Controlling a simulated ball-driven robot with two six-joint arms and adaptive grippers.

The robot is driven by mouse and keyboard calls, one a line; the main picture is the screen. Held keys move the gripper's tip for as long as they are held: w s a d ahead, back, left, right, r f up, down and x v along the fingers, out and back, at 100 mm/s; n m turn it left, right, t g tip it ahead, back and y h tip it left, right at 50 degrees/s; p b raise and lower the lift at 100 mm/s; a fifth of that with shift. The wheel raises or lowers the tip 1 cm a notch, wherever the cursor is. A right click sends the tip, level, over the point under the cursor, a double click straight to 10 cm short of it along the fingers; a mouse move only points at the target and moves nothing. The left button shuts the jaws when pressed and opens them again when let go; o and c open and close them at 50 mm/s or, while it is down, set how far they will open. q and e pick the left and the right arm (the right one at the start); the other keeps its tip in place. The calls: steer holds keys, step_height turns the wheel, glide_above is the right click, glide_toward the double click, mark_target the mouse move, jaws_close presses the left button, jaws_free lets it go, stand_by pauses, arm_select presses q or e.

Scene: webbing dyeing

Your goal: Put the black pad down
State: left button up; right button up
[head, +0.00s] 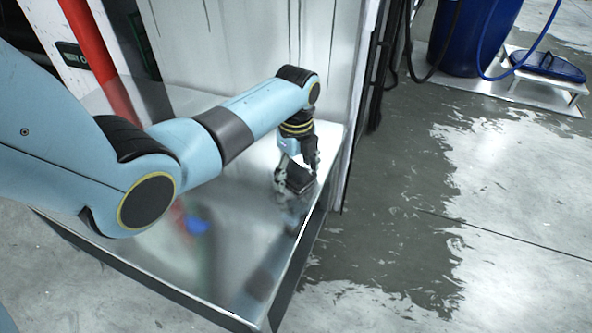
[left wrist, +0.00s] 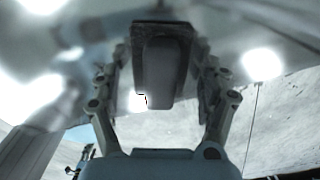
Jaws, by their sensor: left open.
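The black pad (head: 299,180) sits on the shiny metal table (head: 225,250), near its right edge. It also shows in the left wrist view (left wrist: 165,68) as a dark block between the fingers. My left gripper (head: 296,183) points down over the pad, with its fingers on either side of it. In the left wrist view the left gripper (left wrist: 162,88) is open, and its fingers stand around the pad. Whether a finger still touches the pad I cannot tell. My right gripper is not in view.
A pale metal panel (head: 240,50) rises behind the table. A red post (head: 92,55) stands at the back left. A blue barrel (head: 470,35) and a low white stand (head: 545,75) are on the wet floor at the upper right. The table's front part is clear.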

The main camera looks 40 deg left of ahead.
mark_target(296, 167)
arm_select(q)
step_height(296, 167, up, 12)
steer(key=p, duration=0.5)
steer(key=shift+p, duration=0.3)
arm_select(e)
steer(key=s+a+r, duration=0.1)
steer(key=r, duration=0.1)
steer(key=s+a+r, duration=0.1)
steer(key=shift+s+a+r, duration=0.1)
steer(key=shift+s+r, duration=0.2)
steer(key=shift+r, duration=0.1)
